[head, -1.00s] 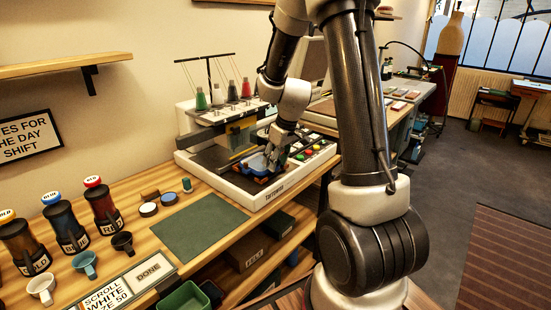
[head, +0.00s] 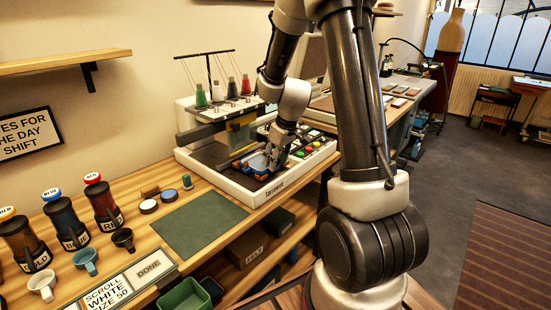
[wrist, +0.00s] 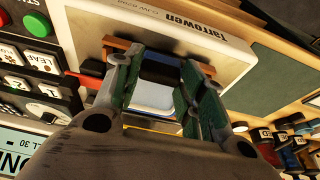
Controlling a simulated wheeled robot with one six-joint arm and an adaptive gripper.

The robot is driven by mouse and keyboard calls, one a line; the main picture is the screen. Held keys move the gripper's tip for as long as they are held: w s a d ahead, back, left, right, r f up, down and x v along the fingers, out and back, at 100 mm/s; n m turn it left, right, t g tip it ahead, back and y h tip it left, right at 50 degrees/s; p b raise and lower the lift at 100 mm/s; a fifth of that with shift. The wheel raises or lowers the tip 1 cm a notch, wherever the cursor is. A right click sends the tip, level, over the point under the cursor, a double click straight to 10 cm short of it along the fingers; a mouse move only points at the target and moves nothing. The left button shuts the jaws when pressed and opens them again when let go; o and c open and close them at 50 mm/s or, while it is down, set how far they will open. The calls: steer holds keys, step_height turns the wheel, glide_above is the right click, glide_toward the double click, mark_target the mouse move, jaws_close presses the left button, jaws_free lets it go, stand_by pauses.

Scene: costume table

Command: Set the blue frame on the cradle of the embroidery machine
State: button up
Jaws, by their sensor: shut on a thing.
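The blue frame (head: 258,162) is at the front of the embroidery machine (head: 222,178), low over its dark bed. My gripper (head: 276,158) is shut on it from the right side in the head view. In the wrist view the frame (wrist: 152,92) shows between the two fingers of my gripper (wrist: 155,75), with a pale inner area. The cradle's brown-orange blocks (wrist: 117,43) show beside the frame in the wrist view. The frame is at the cradle, but I cannot tell whether it rests fully on it.
The machine's needle head (head: 240,130) and thread spools stand behind the frame. Coloured buttons (head: 310,146) line the machine's right side. A green mat (head: 199,224) lies bare in front. Labelled bottles (head: 104,203) and cups (head: 122,239) stand at the left. A shelf (head: 60,65) hangs above.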

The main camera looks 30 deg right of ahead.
steer(key=shift+f, duration=0.2)
steer(key=o, duration=1)
steer(key=shift+o, duration=0.2)
steer(key=shift+r, duration=0.1)
steer(key=shift+r, duration=2.2)
steer(key=s+d+r, duration=0.2)
steer(key=s+r, duration=0.1)
steer(key=s, duration=0.2)
steer(key=shift+s, duration=0.3)
